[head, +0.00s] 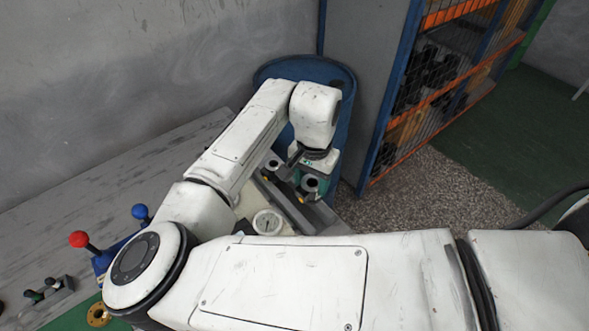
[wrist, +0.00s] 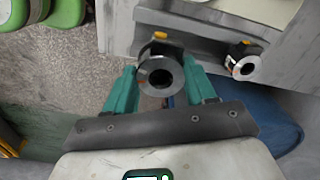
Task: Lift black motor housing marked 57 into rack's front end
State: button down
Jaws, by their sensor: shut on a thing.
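My gripper (wrist: 160,68) has two teal fingers, one on each side of a black motor housing (wrist: 158,82) with a bright metal ring end and an orange tab. It is shut on this housing; no mark 57 is legible. The housing is at the edge of the grey rack (wrist: 190,20); I cannot tell whether it touches it. A second similar housing (wrist: 243,68) sits on the rack to the right. In the head view, my gripper (head: 312,170) points down over the rack, with the held housing (head: 310,184) below it and the second one (head: 272,164) to its left.
A blue barrel (head: 345,95) stands close behind my arm. A blue-framed mesh cage (head: 430,80) is to the right. A round gauge (head: 267,222) is near the rack. Red (head: 78,239) and blue (head: 140,211) knobbed levers are at left. Gravelly floor (head: 440,195) is clear at right.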

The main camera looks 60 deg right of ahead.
jog(key=shift+f+b, duration=1.65)
jog(key=shift+f, duration=0.75)
dwell(1.3)
jog(key=shift+f+b, duration=0.5)
jog(key=shift+f, duration=0.25)
jog(key=shift+f, duration=0.65)
dwell(0.3)
grip_release()
dwell(0.7)
